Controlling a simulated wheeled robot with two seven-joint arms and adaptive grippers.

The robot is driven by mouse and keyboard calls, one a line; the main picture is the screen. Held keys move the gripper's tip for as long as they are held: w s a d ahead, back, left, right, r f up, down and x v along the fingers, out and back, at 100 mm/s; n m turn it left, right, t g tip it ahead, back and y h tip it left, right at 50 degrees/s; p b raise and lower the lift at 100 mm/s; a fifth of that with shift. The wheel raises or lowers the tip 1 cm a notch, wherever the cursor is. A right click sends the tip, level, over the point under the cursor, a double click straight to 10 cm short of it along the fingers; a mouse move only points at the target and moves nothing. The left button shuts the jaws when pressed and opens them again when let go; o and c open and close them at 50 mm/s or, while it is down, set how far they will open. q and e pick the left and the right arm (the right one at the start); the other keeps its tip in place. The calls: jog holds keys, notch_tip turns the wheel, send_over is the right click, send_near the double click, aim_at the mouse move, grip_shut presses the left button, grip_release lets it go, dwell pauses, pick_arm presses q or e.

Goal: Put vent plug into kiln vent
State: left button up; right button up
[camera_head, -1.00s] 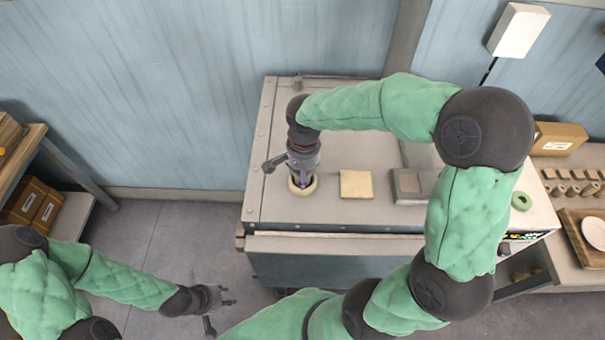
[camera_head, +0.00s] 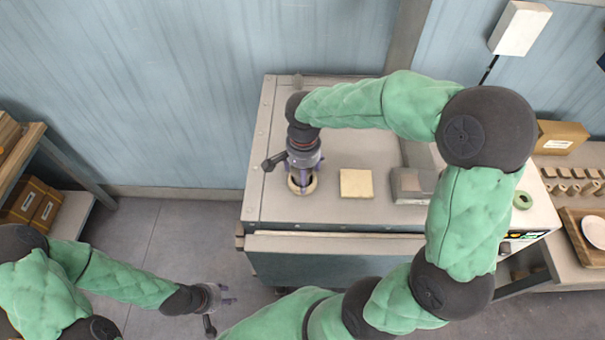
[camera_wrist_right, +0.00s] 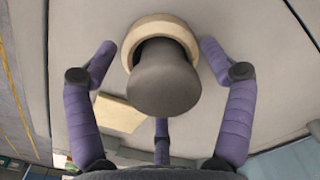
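The kiln vent is a cream ring (camera_head: 302,192) on the left part of the kiln's top (camera_head: 345,214). In the right wrist view the ring (camera_wrist_right: 135,38) surrounds the dark grey vent plug (camera_wrist_right: 165,85), which stands in its opening; how deep it sits is hard to tell. My right gripper (camera_head: 303,176) is over the vent. Its purple fingers (camera_wrist_right: 160,80) are spread around the plug and ring, with gaps to the plug, and hold nothing. In the head view the gripper mostly hides the plug. My left gripper (camera_head: 228,294) is open and empty, low in front of the kiln.
A cream square block (camera_head: 356,183) lies right of the vent, with a grey box-like piece (camera_head: 410,185) beyond it. A bench with small blocks and a plate (camera_head: 597,233) stands at the right, shelves (camera_head: 65,215) at the left.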

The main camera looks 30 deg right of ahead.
notch_tip(320, 180, up, 11)
jog(key=shift+s+f, duration=0.1)
dwell(0.3)
dwell(0.5)
